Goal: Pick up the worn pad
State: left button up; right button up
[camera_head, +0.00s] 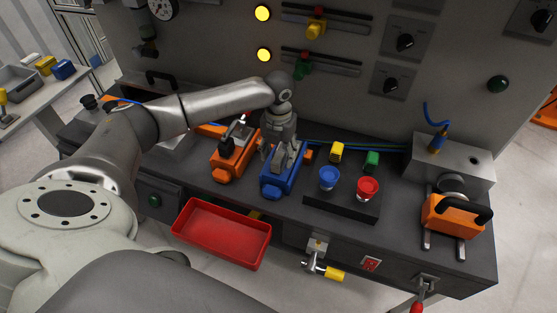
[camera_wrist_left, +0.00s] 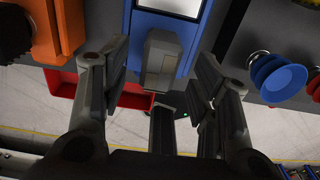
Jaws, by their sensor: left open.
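My left gripper (camera_head: 281,152) is open above the blue unit (camera_head: 272,188) on the grey bench. In the left wrist view my open fingers (camera_wrist_left: 162,68) straddle a dark grey block (camera_wrist_left: 162,52) at the front of the blue unit (camera_wrist_left: 168,22), with visible gaps on both sides. This block may be the worn pad; I cannot tell for sure. The gripper hides much of the blue unit in the head view. Nothing is held. My right gripper is not in view.
An orange unit (camera_head: 228,165) with a black handle stands just left of the blue one. A red tray (camera_head: 222,236) is at the bench front. Blue (camera_head: 328,176) and red (camera_head: 368,187) knobs stand to the right. An upright panel (camera_head: 360,110) with switches closes off the back.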

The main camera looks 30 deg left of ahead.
pick_arm(q)
jog(key=shift+f, duration=1.05)
jog(key=c, duration=1.2)
jog(key=shift+r, duration=0.15)
